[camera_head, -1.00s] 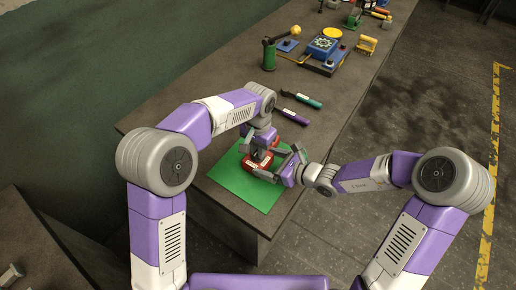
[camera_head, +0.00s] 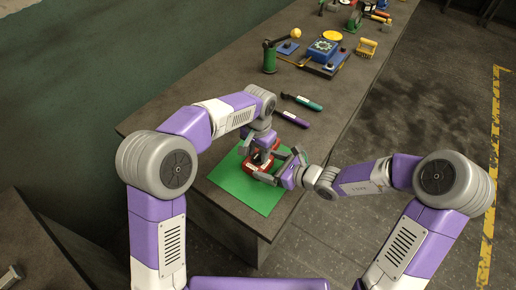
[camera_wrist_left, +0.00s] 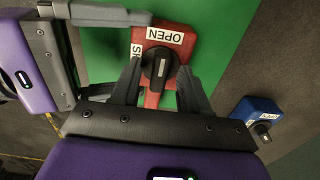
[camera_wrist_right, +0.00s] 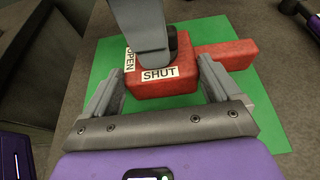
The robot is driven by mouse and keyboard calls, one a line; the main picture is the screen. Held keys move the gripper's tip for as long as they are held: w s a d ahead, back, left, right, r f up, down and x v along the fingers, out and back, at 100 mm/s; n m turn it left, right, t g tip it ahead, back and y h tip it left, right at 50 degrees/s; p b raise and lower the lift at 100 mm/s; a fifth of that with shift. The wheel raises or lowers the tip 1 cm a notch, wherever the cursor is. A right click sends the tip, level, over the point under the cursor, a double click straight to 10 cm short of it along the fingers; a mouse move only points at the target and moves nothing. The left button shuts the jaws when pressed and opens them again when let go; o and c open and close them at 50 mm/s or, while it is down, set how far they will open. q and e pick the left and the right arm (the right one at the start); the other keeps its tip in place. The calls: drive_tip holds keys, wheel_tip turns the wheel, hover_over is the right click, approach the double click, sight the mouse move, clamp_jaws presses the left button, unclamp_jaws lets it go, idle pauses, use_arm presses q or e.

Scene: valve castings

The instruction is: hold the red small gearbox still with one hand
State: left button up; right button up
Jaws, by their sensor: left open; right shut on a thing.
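The red small gearbox (camera_head: 249,167) lies on the green mat (camera_head: 242,190) at the table's near end. It has a black knob (camera_wrist_left: 158,67) on top and white labels reading OPEN and SHUT, clear in the right wrist view on the gearbox (camera_wrist_right: 160,88). My right gripper (camera_wrist_right: 160,85) is shut on the gearbox body, one finger on each side; it also shows in the head view (camera_head: 276,166). My left gripper (camera_wrist_left: 160,80) is open above the gearbox, its fingers on either side of the knob. In the head view my left gripper (camera_head: 260,153) partly hides the gearbox.
A teal-handled tool (camera_head: 302,102) and a purple-handled tool (camera_head: 291,118) lie beyond the mat. Farther back stand a green post with a lever (camera_head: 269,58) and a blue unit (camera_head: 323,49). A blue block with a knob (camera_wrist_left: 258,112) shows in the left wrist view.

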sight(258, 154)
use_arm(q)
wheel_tip(258, 154, up, 12)
idle(0.5)
use_arm(e)
drive_tip(key=o, duration=1.5)
drive_tip(key=shift+d, duration=0.1)
